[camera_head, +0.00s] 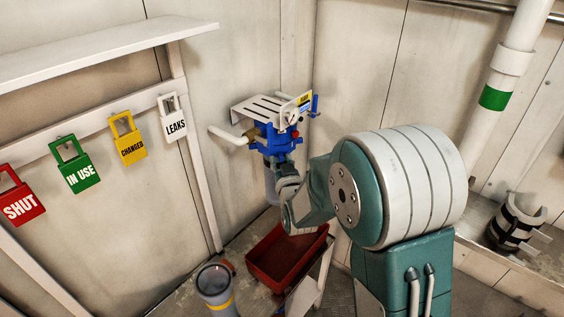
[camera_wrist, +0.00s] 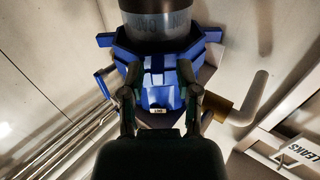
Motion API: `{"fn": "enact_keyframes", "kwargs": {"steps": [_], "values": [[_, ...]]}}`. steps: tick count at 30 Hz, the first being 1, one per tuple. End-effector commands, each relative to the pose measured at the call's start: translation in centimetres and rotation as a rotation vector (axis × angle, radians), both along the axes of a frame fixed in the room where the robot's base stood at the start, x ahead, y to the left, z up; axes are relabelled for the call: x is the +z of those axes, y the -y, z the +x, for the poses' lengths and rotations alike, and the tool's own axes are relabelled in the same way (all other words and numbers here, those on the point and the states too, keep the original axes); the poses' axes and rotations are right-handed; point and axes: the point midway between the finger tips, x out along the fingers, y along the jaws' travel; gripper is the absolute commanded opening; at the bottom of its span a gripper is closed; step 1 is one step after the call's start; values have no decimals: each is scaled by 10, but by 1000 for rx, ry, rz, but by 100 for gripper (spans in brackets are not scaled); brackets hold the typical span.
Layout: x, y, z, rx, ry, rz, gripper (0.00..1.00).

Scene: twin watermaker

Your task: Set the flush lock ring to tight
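A blue filter housing (camera_head: 270,141) hangs under a slotted white bracket on the wall in the head view. The wrist view shows a blue faceted ring or collar (camera_wrist: 161,75) below a dark cylinder (camera_wrist: 155,22) with lettering I cannot read. I cannot tell for certain whether this blue part is the flush lock ring. My gripper (camera_wrist: 158,76) has its two dark fingers apart, one on each side of the blue part. Whether they press on it or only straddle it is unclear.
A white pipe elbow (camera_head: 228,134) sticks out left of the housing. A red tray (camera_head: 262,284) and a grey cup-like container (camera_head: 217,291) stand below. Tags SHUT (camera_head: 21,202), IN USE (camera_head: 80,173), CHANGED (camera_head: 131,146) and LEAKS (camera_head: 175,127) hang on the left wall.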

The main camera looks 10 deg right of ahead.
Motion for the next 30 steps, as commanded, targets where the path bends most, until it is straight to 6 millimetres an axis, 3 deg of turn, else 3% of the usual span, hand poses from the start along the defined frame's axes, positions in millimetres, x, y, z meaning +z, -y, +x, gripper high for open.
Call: {"fn": "enact_keyframes", "kwargs": {"steps": [11, 24, 30], "values": [[-1, 1, -4, -2, -4, 1, 51], [-3, 6, -67, 0, -4, -1, 51], [-3, 6, -74, -1, -4, -1, 51]]}}
